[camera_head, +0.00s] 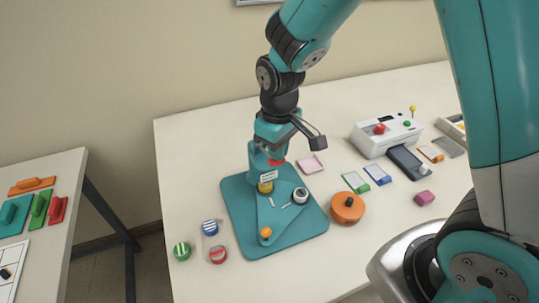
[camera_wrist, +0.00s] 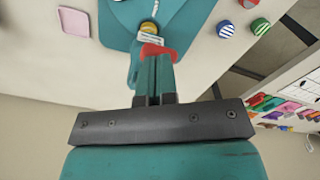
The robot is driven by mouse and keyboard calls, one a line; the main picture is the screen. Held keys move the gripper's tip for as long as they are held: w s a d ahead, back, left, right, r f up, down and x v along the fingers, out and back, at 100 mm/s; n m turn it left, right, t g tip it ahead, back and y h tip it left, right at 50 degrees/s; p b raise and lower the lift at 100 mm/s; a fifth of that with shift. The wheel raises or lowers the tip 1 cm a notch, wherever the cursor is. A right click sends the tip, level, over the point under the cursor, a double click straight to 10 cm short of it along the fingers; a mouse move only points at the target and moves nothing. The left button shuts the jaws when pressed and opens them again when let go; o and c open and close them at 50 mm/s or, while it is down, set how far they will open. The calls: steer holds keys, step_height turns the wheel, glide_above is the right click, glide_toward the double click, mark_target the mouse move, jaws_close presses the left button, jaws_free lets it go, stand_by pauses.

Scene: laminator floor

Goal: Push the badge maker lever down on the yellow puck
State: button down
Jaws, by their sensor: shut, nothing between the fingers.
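The badge maker has a teal base (camera_head: 240,205) on the white table. A yellow puck (camera_head: 265,187) sits on it below a white label; the puck also shows in the wrist view (camera_wrist: 149,27). A red part (camera_head: 277,162), seemingly the lever's end, is above the puck, and it shows at my fingertips in the wrist view (camera_wrist: 160,50). My gripper (camera_head: 266,157) reaches down from above, shut and empty. In the wrist view its fingers (camera_wrist: 157,62) overlap the red part; whether they touch it I cannot tell. The rest of the lever is largely hidden.
Blue, green and red striped pucks (camera_head: 209,227) lie left of the base. An orange round piece (camera_head: 347,207) is at its right. A white laminator (camera_head: 386,132) and several coloured cards stand further right. A second table (camera_head: 60,225) is at the left, across a floor gap.

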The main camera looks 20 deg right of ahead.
step_height(320, 180, down, 8)
steer(key=b, duration=0.5)
steer(key=shift+f+b, duration=0.25)
steer(key=shift+b, duration=0.05)
stand_by(0.7)
step_height(320, 180, up, 11)
steer(key=p, duration=0.9)
steer(key=shift+p, duration=0.3)
stand_by(0.5)
steer(key=s+a+r+y+b, duration=0.2)
steer(key=s+r, duration=0.3)
steer(key=s, duration=0.4)
steer(key=s+a+r+n+y+b, duration=0.1)
steer(key=s+r+b, duration=0.3)
steer(key=s, duration=0.5)
steer(key=shift+s+a+r+y+b, duration=0.3)
steer(key=shift+a+r+y, duration=0.25)
steer(key=shift+a, duration=0.3)
